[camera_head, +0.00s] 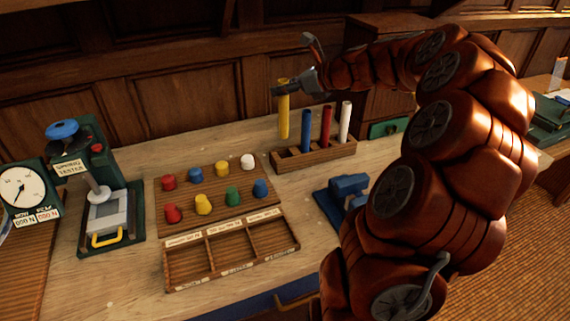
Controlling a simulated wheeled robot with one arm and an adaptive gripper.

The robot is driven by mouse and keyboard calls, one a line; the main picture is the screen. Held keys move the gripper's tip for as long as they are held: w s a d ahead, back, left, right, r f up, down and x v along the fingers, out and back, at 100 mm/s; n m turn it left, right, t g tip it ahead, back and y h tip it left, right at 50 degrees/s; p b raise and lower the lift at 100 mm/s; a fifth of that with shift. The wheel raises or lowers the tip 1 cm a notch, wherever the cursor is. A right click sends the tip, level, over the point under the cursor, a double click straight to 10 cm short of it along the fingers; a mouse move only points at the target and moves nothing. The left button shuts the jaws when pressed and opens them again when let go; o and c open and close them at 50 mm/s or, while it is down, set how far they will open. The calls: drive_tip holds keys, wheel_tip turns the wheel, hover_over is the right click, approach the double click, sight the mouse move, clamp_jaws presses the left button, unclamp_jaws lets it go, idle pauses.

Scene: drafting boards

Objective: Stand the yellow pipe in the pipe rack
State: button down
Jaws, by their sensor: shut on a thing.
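The yellow pipe (284,117) hangs upright in my gripper (283,88), which is shut on it near its top. The pipe's lower end is just above and behind the left part of the wooden pipe rack (315,154). Whether its end touches or enters the rack cannot be told, but it appears clear of it. A blue pipe (306,130), a red pipe (326,126) and a white pipe (345,122) stand upright in the rack, right of the yellow pipe.
A board (233,215) with several coloured knobs lies left of the rack, with a divided tray (232,259) in front. A spring tester (105,200) and dial (22,190) stand at left. A blue vise-like tool (342,191) sits near my arm. Table behind the board is clear.

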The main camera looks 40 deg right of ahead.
sight(284, 121)
drive_tip(key=shift+s+f+p, duration=0.15)
drive_tip(key=shift+f+p, duration=0.25)
drive_tip(key=shift+f, duration=4.7)
drive_tip(key=c, duration=1.2)
unclamp_jaws()
drive_tip(key=shift+c, duration=0.2)
drive_tip(key=shift+o, duration=0.2)
